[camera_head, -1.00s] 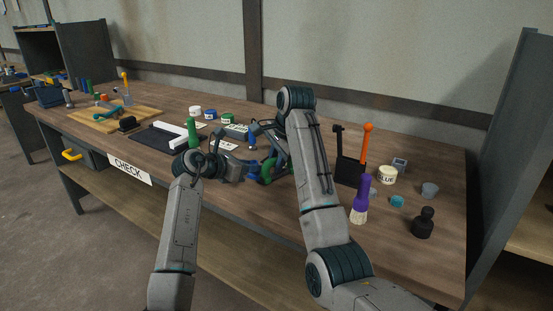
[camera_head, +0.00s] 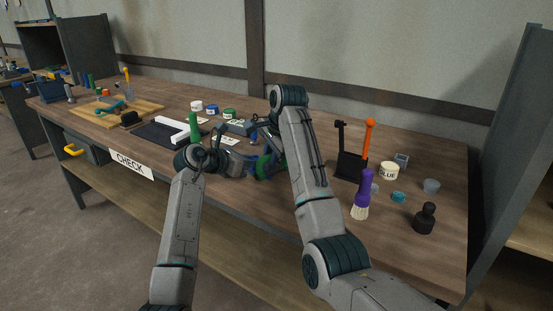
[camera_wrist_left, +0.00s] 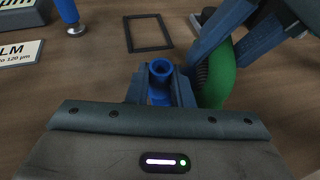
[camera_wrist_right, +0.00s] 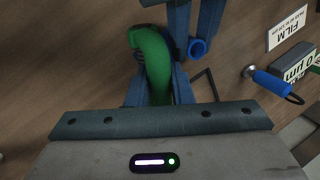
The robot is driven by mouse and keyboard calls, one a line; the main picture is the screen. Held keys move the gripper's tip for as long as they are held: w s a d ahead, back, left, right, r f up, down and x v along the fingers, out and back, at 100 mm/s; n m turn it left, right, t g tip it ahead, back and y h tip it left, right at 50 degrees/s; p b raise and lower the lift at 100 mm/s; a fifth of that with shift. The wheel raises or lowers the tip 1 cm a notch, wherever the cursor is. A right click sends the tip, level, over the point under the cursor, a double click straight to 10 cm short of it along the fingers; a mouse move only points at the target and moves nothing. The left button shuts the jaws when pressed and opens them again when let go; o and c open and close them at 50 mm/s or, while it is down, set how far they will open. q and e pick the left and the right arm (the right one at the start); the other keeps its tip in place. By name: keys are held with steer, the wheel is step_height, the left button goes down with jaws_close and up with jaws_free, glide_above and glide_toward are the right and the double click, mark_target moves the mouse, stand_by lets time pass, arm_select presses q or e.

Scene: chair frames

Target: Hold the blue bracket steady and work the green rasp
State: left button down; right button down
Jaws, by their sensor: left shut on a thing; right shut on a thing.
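The blue bracket (camera_wrist_left: 160,70) shows in the left wrist view as a short blue tube end between the fingertips of my left gripper (camera_wrist_left: 161,84), which is shut on it. The green rasp (camera_wrist_right: 152,62) has a curved, thick green body; my right gripper (camera_wrist_right: 160,82) is shut on it. In the right wrist view the blue bracket (camera_wrist_right: 198,47) shows just right of the rasp, close to it. In the head view the green rasp (camera_head: 264,167) shows between the two arms, near the table's front edge. The grippers and arm links hide most of the bracket there.
A thin dark frame (camera_wrist_left: 149,32) lies on the table beyond the bracket. A blue-handled tool (camera_wrist_right: 273,82) and a FILM card (camera_wrist_right: 287,31) lie close by. A purple brush (camera_head: 362,190), a black holder (camera_head: 350,165) and a glue jar (camera_head: 389,170) stand right of my right arm.

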steer(key=shift+w+a, duration=0.15)
steer(key=shift+a, duration=0.15)
steer(key=shift+f, duration=0.15)
steer(key=shift+s+d+f, duration=0.2)
steer(key=shift+s+d, duration=0.25)
steer(key=shift+d, duration=0.25)
steer(key=shift+s+d+f, duration=0.15)
steer(key=shift+s+d, duration=0.3)
steer(key=shift+d, duration=0.2)
steer(key=shift+r, duration=1.65)
steer(key=shift+a, duration=0.1)
